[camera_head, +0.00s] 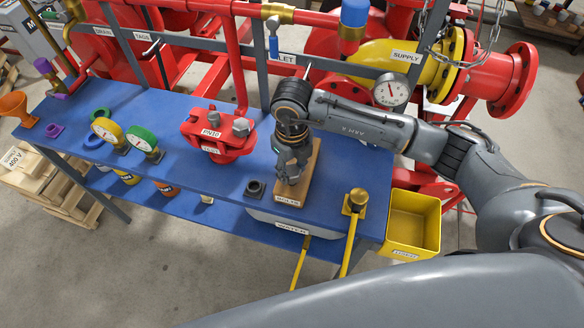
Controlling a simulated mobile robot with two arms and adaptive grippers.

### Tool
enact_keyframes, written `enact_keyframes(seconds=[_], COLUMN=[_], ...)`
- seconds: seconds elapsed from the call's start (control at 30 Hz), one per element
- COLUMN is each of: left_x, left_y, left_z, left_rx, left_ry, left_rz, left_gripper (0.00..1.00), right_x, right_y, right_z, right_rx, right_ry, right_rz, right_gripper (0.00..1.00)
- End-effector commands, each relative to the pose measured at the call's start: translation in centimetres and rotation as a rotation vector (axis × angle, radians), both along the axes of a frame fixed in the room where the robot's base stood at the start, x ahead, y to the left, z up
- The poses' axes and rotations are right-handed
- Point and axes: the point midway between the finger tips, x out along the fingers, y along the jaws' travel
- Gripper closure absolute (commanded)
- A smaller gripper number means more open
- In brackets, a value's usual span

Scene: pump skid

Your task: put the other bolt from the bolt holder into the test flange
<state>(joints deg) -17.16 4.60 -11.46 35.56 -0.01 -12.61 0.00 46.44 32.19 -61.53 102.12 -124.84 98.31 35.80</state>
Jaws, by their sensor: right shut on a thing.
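The bolt holder (313,165) is a wooden board labelled "BOLTS" on the blue bench, right of centre. My right gripper (290,178) points down over it and is shut on a bolt, which the fingers hide almost wholly. The gripper also covers most of the holder's top. The test flange (217,147) is a red fitting to the left of the gripper, with a "PN10" label. Grey hex bolt heads (241,127) show on top of the flange. My left gripper is out of view.
A small black ring fitting (255,188) sits just left of the holder. Gauges (143,141) stand left of the flange. Red pipework (236,65) rises behind the bench.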

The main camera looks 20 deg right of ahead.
Motion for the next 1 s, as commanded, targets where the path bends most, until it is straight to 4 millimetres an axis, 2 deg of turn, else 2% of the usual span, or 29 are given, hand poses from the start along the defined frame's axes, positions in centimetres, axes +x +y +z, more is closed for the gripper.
enact_keyframes(seconds=[0.73, 1.0], left_x=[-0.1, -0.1], left_y=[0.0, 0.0], left_z=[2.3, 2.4], left_rx=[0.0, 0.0], left_ry=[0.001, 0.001], left_rz=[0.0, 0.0], left_gripper=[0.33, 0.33], right_x=[0.0, 0.0], right_y=[0.0, 0.0], right_z=[4.0, 4.3], right_rx=[0.0, 0.0], right_ry=[-0.001, -0.001], right_rz=[0.0, 0.0], right_gripper=[0.92, 0.92])
